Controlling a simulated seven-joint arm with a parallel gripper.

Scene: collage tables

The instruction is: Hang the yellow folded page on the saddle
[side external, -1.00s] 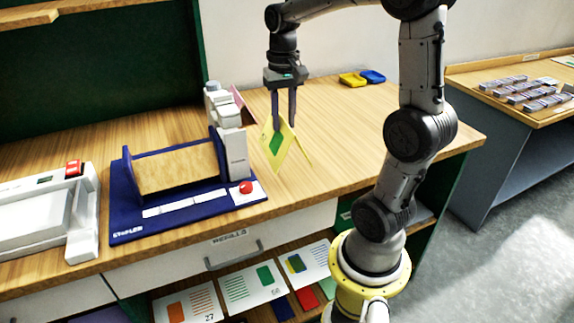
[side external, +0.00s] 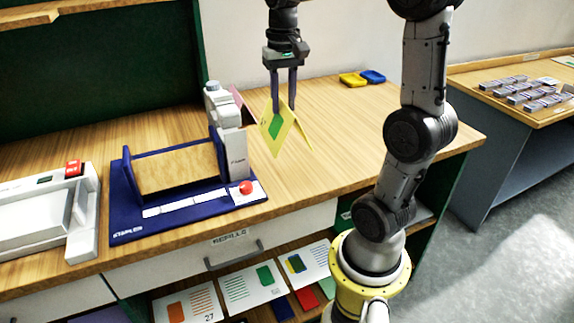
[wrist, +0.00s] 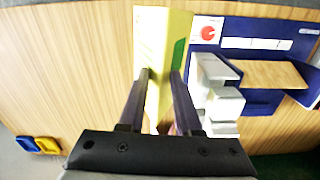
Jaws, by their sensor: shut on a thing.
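The yellow folded page (side external: 284,124) hangs like a tent from my gripper (side external: 284,104), with a green patch on its near face. My gripper is shut on its upper fold and holds it above the wooden table, right of the stapler. In the wrist view, the page (wrist: 160,45) runs between the fingers of my gripper (wrist: 160,76). The saddle (side external: 180,168) is the wooden-topped slanted piece on the blue stapler base (side external: 128,222). It also shows at the right in the wrist view (wrist: 268,74). The page is apart from the saddle.
The grey stapler head (side external: 230,135) stands between page and saddle, with a pink sheet (side external: 238,96) behind it. A red button (side external: 246,187) is on the base. A white machine (side external: 45,215) is at left. Yellow (side external: 352,79) and blue (side external: 373,76) trays lie at the back. Table right of the page is clear.

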